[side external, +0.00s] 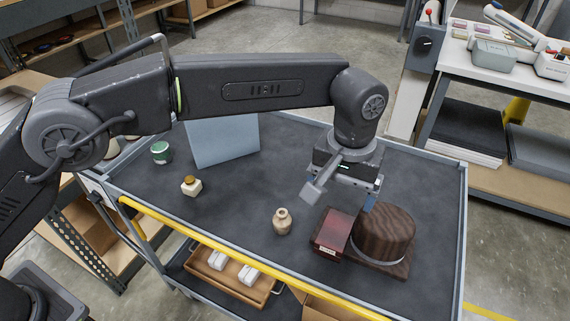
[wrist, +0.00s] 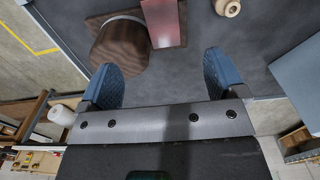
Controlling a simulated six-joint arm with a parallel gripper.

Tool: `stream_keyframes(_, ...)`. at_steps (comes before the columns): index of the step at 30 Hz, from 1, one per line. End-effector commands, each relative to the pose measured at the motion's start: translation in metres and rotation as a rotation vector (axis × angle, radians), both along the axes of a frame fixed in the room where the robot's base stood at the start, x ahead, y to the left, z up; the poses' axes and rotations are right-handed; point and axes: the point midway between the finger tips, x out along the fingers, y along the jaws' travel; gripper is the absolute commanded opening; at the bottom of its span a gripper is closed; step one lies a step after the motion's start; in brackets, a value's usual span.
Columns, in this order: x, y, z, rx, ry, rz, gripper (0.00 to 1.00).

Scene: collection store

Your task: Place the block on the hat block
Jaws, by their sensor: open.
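The hat block (side external: 384,233) is a brown wooden dome on a flat wooden base, standing on the cart top at the right. It also shows at the upper left of the wrist view (wrist: 118,46). A dark red block (side external: 335,230) with a small pale label is close beside its left side; I cannot tell whether they touch. The wrist view shows the red block (wrist: 164,22) at the top, overlapping the base's edge. My gripper (side external: 359,197) is open and empty above and behind them. In the wrist view, its blue fingertips (wrist: 160,78) are wide apart, with bare cart top between them.
A beige bottle (side external: 282,222) stands left of the red block. A small jar (side external: 191,186), a green cup (side external: 160,152) and a pale blue panel (side external: 222,140) stand farther left. The cart (side external: 466,220) has a raised rim. Its middle is mostly clear.

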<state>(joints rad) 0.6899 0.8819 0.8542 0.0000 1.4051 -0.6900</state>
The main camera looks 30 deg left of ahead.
Motion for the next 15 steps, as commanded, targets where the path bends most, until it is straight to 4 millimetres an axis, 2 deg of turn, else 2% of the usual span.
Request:
stream_keyframes(5,0.0,0.001,0.001,-0.001,-0.001,0.0,0.89)
stream_keyframes(8,0.003,0.011,0.012,-0.008,-0.01,0.004,0.89)
stream_keyframes(11,0.007,0.038,0.037,-0.026,-0.035,0.007,0.89)
stream_keyframes(15,0.004,0.1,0.084,-0.057,-0.094,0.01,0.89)
